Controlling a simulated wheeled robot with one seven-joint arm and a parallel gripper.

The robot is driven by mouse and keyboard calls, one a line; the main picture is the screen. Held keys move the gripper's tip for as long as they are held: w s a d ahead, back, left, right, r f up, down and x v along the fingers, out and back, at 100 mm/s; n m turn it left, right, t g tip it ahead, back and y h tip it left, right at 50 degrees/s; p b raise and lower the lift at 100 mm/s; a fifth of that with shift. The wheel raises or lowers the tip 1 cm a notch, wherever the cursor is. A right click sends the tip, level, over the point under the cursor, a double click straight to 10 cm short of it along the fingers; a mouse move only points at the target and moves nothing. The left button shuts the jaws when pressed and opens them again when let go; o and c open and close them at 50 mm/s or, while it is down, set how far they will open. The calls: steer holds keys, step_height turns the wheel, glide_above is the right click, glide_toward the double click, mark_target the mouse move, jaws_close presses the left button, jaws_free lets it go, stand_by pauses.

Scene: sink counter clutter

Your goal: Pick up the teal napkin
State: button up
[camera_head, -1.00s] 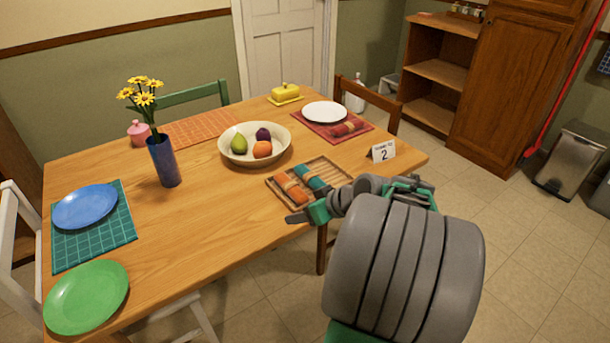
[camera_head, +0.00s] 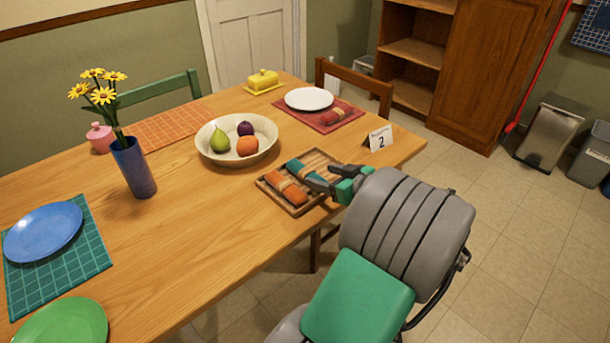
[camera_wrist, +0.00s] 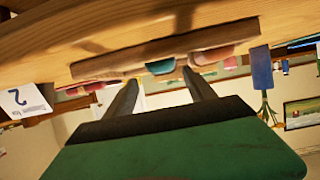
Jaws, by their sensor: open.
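The teal napkin (camera_head: 300,168) is rolled, with a tan band, and lies in a slatted wooden tray (camera_head: 267,185) near the table's front edge. An orange napkin (camera_head: 287,189) lies beside it in the tray. My gripper (camera_head: 318,184) is open at the tray's near right side, its fingers hiding the near end of the teal napkin. The wrist view is upside down. There the teal napkin (camera_wrist: 160,67) shows behind the tray's edge (camera_wrist: 165,50), between my two open fingers (camera_wrist: 158,84) and apart from them.
A cream bowl (camera_head: 212,156) of fruit stands behind the tray. A number card (camera_head: 378,139) stands to the right. A red placemat (camera_head: 292,114) holds a white plate and a red napkin. A blue vase (camera_head: 135,170) of yellow flowers stands left. Bare table lies between vase and tray.

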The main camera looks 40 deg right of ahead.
mark_target(308, 172)
steer(key=x, duration=0.4)
steer(key=a+x, duration=0.1)
steer(key=x, duration=0.1)
steer(key=shift+w, duration=0.35)
steer(key=shift+d, duration=0.1)
jaws_close()
